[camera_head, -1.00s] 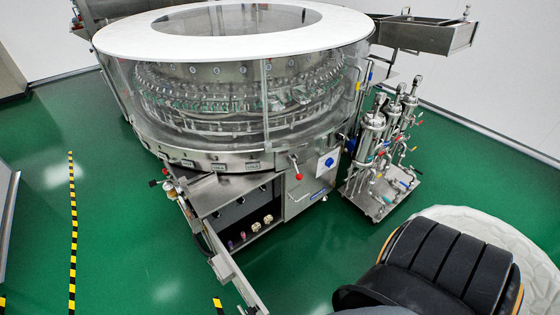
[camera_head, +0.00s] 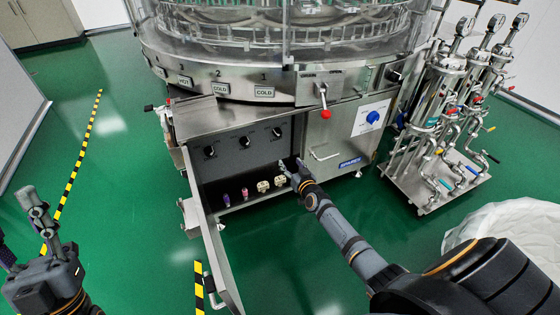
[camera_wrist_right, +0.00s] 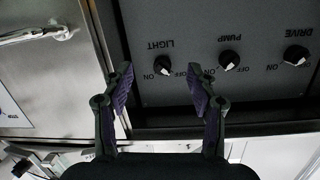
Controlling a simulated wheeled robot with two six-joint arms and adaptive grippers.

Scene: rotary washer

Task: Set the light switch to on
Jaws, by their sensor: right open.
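The light switch (camera_wrist_right: 163,66) is a black rotary knob with a white mark on the dark panel, labelled LIGHT upside down in the right wrist view. In the head view it is the rightmost of the three knobs (camera_head: 277,132). The way its mark points is too small to tell surely. My right gripper (camera_head: 293,168) is open and empty, low in front of the panel's right side. In its wrist view the fingers (camera_wrist_right: 160,84) stand apart on either side of the knob, not visibly touching it. My left gripper (camera_head: 38,212) is at the far left, away from the panel.
The pump (camera_wrist_right: 229,60) and drive (camera_wrist_right: 296,55) knobs share the panel. Sockets (camera_head: 263,186) sit below. An open door (camera_head: 212,250) stands left, a red-tipped lever (camera_head: 325,112) above right, and filter columns (camera_head: 440,90) further right.

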